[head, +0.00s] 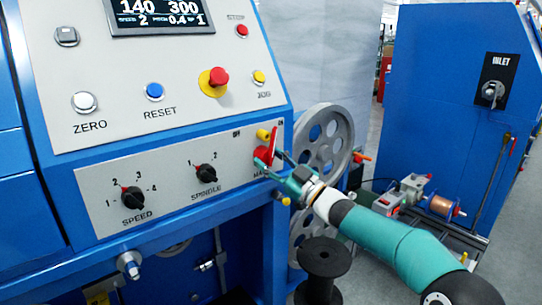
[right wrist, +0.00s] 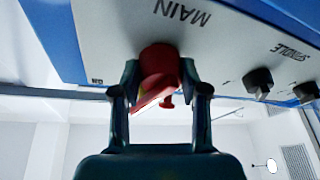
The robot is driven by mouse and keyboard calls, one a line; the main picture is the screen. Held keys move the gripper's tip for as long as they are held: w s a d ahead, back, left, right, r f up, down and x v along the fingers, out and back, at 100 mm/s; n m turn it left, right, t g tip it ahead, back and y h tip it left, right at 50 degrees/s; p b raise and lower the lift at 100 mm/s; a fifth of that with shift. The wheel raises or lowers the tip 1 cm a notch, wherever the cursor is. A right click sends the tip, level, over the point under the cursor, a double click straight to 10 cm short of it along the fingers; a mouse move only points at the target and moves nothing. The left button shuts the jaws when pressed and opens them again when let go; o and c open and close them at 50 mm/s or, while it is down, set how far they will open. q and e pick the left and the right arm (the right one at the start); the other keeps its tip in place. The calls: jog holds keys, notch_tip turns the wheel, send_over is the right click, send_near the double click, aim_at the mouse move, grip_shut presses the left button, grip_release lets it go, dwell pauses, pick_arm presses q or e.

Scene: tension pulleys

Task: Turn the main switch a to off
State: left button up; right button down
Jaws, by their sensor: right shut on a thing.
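The main switch (head: 265,154) is a red rotary handle at the right end of the lower grey panel strip, with a yellow part (head: 263,134) beside its top. In the head view its red lever stands nearly upright, tilted slightly right. My right gripper (head: 277,166) comes from the lower right and is shut on the handle. In the right wrist view the red handle (right wrist: 158,62) sits between the two fingers, under the upside-down MAIN label (right wrist: 182,12). Small marks beside the switch are too small to read surely. My left gripper is not in view.
The SPINDLE knob (head: 206,172) and SPEED knob (head: 133,197) sit left on the same strip. Above are a red emergency button (head: 217,77) and other buttons. A grey spoked pulley (head: 325,140) stands just right of the panel, with a black spool (head: 323,262) below.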

jog(key=shift+d+n, duration=0.15)
jog(key=shift+n, duration=0.25)
jog(key=c, duration=0.6)
grip_release()
jog(key=v, duration=1.2)
jog(key=shift+c, duration=0.2)
